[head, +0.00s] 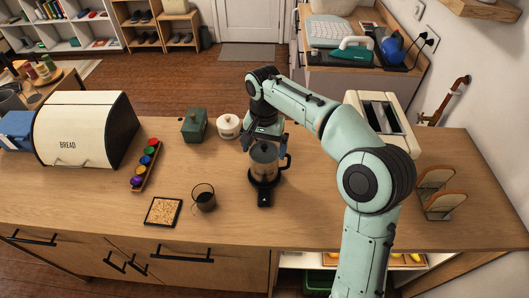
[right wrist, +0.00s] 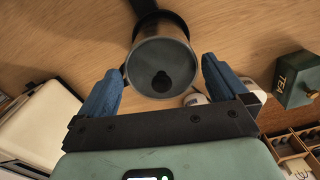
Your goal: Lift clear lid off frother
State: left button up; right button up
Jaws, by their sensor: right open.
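The frother (head: 264,163) stands upright on its black base (head: 264,196) on the wooden counter, its dark handle at the right. Its round clear lid (right wrist: 160,52) faces the camera in the right wrist view, with a dark knob (right wrist: 161,81) near its lower edge. The lid appears seated on the frother. My right gripper (head: 266,138) is at the top of the frother and points down. In the right wrist view its blue fingers (right wrist: 162,68) are open, one on each side of the lid, with gaps. I cannot tell their exact height against the knob. My left gripper is not in view.
A green tea tin (head: 194,126) and a white lidded pot (head: 228,126) stand left of the frother. A dark glass (head: 204,199), a framed tile (head: 163,211), a capsule rack (head: 146,166) and a bread box (head: 82,131) are further left. A toaster (head: 378,112) is at right.

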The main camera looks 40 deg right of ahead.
jog(key=shift+w, duration=0.1)
jog(key=shift+c, duration=0.3)
jog(key=c, duration=0.7)
